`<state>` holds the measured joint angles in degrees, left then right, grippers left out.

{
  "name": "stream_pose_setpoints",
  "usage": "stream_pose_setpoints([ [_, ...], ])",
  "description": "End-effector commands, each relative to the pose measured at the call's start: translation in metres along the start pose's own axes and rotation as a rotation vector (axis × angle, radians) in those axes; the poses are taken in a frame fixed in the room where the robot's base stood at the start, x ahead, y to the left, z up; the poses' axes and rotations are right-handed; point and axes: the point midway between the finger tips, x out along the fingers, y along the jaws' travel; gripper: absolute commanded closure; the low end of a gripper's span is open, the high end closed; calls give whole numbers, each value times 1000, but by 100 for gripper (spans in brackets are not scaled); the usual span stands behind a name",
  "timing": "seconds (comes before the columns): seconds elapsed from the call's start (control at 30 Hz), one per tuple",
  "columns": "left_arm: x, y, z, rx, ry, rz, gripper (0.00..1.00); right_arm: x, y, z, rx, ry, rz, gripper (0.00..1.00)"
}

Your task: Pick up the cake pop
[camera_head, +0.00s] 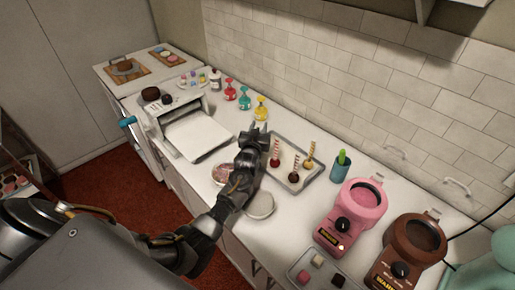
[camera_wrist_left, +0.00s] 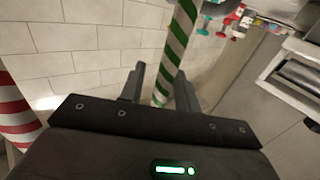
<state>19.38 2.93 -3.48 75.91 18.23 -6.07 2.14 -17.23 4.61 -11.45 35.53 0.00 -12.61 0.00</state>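A cake pop's green-and-white striped stick (camera_wrist_left: 179,38) shows in the left wrist view, between the fingers of my left gripper (camera_wrist_left: 160,85) as seen there. The fingers stand apart, with gaps on both sides of the stick. In the head view my left gripper (camera_head: 259,132) is at the tray's far left corner, and the green stick cannot be made out there. A red cake pop (camera_head: 275,161), a dark one (camera_head: 293,177) and a golden one (camera_head: 308,163) stand upright on the grey tray (camera_head: 308,183), right of the gripper. My right gripper is out of view.
A red-and-white stick (camera_wrist_left: 14,112) is close at the left in the wrist view. A blue cup (camera_head: 340,171), a pink machine (camera_head: 352,215) and a brown machine (camera_head: 408,250) stand right of the tray. Colored bottles (camera_head: 244,101) and a white machine (camera_head: 196,134) are farther left.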

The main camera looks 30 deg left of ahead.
Motion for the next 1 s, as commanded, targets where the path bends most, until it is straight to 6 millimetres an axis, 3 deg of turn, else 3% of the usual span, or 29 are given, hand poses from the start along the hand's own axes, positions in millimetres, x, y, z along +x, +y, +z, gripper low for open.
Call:
stream_pose_setpoints([
  [0.03,0,0,0,0,0,0,75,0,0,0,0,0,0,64],
  [0.23,0,0,0,0,0,0,100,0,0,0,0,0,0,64],
  [0.73,0,0,-4,0,2,-1,100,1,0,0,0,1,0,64],
  [1.0,-5,2,-36,-1,3,0,100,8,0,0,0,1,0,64],
])
